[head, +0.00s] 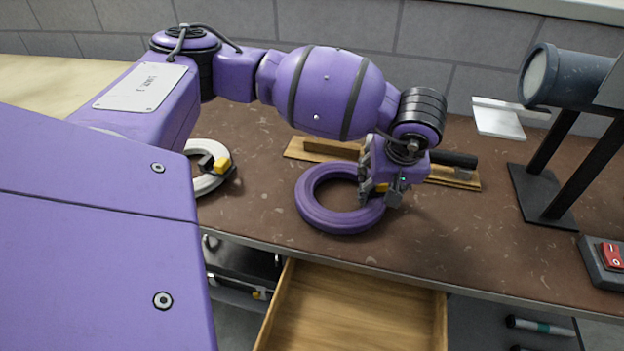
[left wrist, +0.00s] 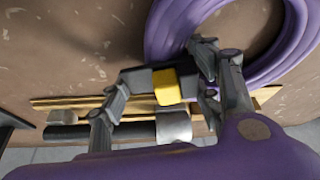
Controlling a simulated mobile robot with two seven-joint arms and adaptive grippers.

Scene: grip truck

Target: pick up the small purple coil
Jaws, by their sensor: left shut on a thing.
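The small purple coil (head: 335,220) lies on the brown worktop near its front edge, below my left arm. My left gripper (head: 380,192) reaches down over the coil's right side, its fingers shut at the coil's yellow-and-black end piece. In the left wrist view the coil (left wrist: 168,32) fills the upper right, and the yellow block (left wrist: 167,87) sits between the fingers of my gripper (left wrist: 162,88). The coil seems to rest on or very near the worktop; I cannot tell if there is a gap. My right gripper is not in view.
A white coil (head: 205,183) with a yellow piece lies to the left. Wooden strips (head: 300,150) and a dark cylinder (head: 458,159) lie behind the gripper. A dark stand (head: 540,205) and red switch (head: 611,254) are at right. An open wooden drawer (head: 350,315) juts out below.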

